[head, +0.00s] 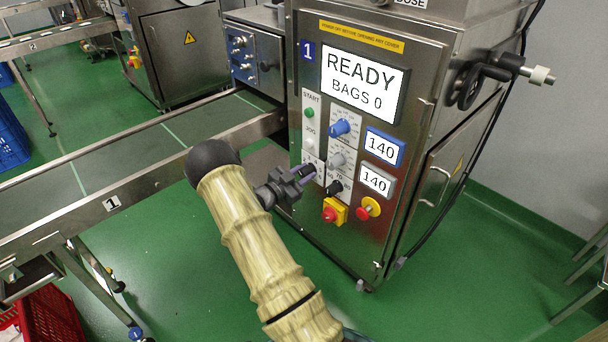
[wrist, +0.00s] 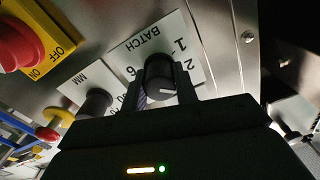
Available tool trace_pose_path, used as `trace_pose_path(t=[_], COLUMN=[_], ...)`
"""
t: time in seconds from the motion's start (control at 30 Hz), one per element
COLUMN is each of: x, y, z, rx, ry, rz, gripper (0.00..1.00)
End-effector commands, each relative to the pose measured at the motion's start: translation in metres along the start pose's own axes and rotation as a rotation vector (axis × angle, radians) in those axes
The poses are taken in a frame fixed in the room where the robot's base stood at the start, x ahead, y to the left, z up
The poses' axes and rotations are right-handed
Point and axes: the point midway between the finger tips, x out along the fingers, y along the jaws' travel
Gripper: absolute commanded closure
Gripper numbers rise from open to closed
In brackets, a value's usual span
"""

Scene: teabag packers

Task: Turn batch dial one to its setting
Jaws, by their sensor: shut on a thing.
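Batch dial one is a round black knob (wrist: 160,72) with a white pointer mark, on a white plate labelled BATCH in the wrist view. The numbers 1, 2 and 6 show around it; the rest of the scale is hidden. My gripper (wrist: 162,88) is shut on the knob, one finger on each side. The pointer mark faces the gripper side; I cannot tell which number it meets. In the head view my gripper (head: 308,173) reaches the lower left of machine one's panel and covers most of the dial.
The screen (head: 362,82) reads READY, BAGS 0. A blue knob (head: 340,127), a grey knob (head: 337,160) and a black MM knob (wrist: 97,102) are close by. A red-and-yellow switch (head: 334,211) sits just below. A conveyor (head: 110,150) runs to the left.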

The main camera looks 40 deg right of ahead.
Motion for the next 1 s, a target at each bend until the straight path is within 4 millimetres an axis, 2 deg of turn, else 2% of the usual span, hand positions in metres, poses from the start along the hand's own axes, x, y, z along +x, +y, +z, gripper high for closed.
trace_pose_path(t=[0.3,0.5,1.0], x=[-0.0009,-0.001,-0.0015], y=[0.0017,0.0017,0.0011], z=[0.0029,0.0029,0.0022], rx=[0.285,0.415,0.509], ry=[-0.003,-0.003,-0.005], rz=[0.003,0.003,0.002], gripper=[0.94,0.94,0.94])
